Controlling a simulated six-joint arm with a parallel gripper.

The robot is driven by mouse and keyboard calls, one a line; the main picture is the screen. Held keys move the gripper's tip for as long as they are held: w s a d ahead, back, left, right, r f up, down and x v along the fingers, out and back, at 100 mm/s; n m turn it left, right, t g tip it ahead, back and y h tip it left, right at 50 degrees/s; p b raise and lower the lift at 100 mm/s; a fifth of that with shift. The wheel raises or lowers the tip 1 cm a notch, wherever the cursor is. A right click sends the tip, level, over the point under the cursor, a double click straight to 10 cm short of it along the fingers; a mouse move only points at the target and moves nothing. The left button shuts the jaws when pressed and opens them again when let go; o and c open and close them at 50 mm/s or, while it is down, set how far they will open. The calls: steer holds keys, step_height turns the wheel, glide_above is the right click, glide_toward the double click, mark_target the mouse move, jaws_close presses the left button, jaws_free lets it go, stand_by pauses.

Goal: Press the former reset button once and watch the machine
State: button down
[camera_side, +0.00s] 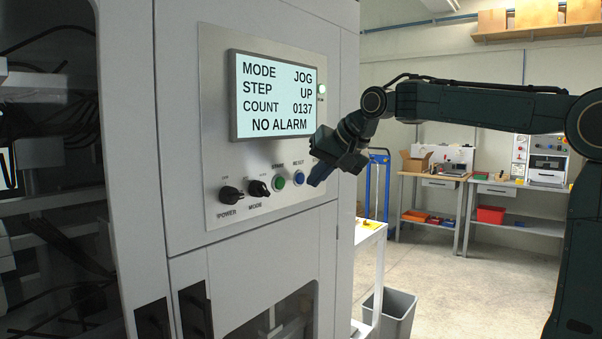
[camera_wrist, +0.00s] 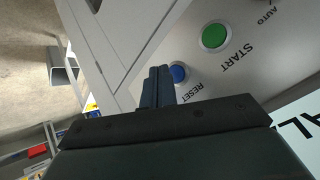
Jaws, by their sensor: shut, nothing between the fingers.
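The blue reset button (camera_side: 299,177) sits at the right end of the control row on the machine's panel (camera_side: 217,70). It also shows in the wrist view (camera_wrist: 179,72), partly covered by my fingers. My gripper (camera_side: 318,178) is shut and empty, its tips just right of and close to the button in the side view. I cannot tell whether they touch it. The screen (camera_side: 275,97) reads MODE JOG, STEP UP, COUNT 0137, NO ALARM. A small pale green lamp (camera_side: 322,89) is beside the screen.
The green start button (camera_side: 279,183) is left of the reset button, with the mode knob (camera_side: 259,188) and power knob (camera_side: 231,194) further left. A grey bin (camera_side: 392,312) and white cart (camera_side: 369,260) stand right of the machine. Open floor lies behind my arm.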

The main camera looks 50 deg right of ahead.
steer(key=shift+s, duration=2.5)
steer(key=s+a+f+n+g, duration=0.1)
steer(key=s+a+f+n, duration=0.2)
steer(key=s+f, duration=0.2)
steer(key=s+a+f+n+g, duration=0.1)
steer(key=s+a+f+n, duration=0.1)
steer(key=s+f, duration=0.4)
steer(key=s+a+f+n+g+y, duration=0.1)
steer(key=s+a+f+n, duration=0.2)
steer(key=s+f, duration=0.3)
steer(key=s+a, duration=0.1)
steer(key=s, duration=0.3)
steer(key=shift+s+n, duration=0.3)
steer(key=shift+s, duration=0.05)
